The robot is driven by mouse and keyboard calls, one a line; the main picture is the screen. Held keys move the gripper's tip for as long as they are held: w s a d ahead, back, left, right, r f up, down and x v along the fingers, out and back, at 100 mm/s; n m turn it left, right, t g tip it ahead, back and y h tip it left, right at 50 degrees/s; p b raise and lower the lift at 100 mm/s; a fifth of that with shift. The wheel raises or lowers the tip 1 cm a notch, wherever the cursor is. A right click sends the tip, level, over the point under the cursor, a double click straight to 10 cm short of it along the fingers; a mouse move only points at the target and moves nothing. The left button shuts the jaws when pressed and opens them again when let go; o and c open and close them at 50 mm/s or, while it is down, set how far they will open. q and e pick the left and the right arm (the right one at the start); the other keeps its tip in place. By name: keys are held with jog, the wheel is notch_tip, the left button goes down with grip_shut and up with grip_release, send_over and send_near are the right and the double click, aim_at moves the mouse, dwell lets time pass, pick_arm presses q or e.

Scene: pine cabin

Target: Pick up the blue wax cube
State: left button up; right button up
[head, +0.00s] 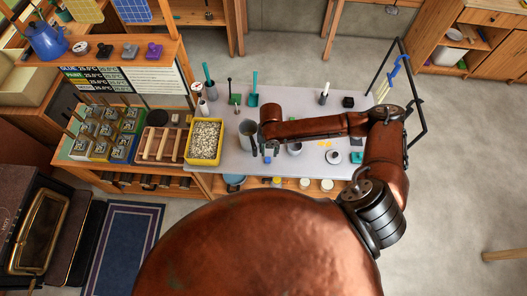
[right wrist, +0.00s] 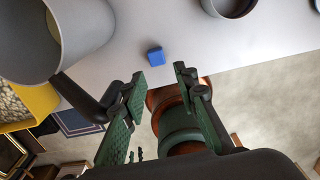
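The blue wax cube (right wrist: 156,56) lies on the pale grey tabletop (right wrist: 190,40) in the right wrist view. It sits just beyond the fingertips of my right gripper (right wrist: 160,78), roughly in line with the gap between them. The green-padded fingers are apart with nothing between them. In the head view my right gripper (head: 268,150) hangs over the middle of the table, right of a grey pitcher-like container. I cannot clearly make out the cube there. My left gripper is in neither view.
The grey container (right wrist: 75,35) stands close left of my right gripper, beside a yellow bin (head: 205,141) of pale pellets. A round pot (head: 294,149) is to the right.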

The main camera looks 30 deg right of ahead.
jog(key=p, duration=0.1)
send_over(268, 160)
notch_tip(268, 160, down, 5)
jog(key=shift+r, duration=0.2)
notch_tip(268, 160, down, 2)
jog(key=shift+f, duration=0.1)
jog(key=shift+f+p, duration=0.3)
jog(key=shift+f, duration=0.1)
jog(key=shift+c, duration=0.2)
jog(key=c, duration=0.5)
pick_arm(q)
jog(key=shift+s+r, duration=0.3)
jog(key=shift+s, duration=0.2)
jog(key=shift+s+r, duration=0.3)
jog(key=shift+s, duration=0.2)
pick_arm(e)
jog(key=shift+r, duration=0.1)
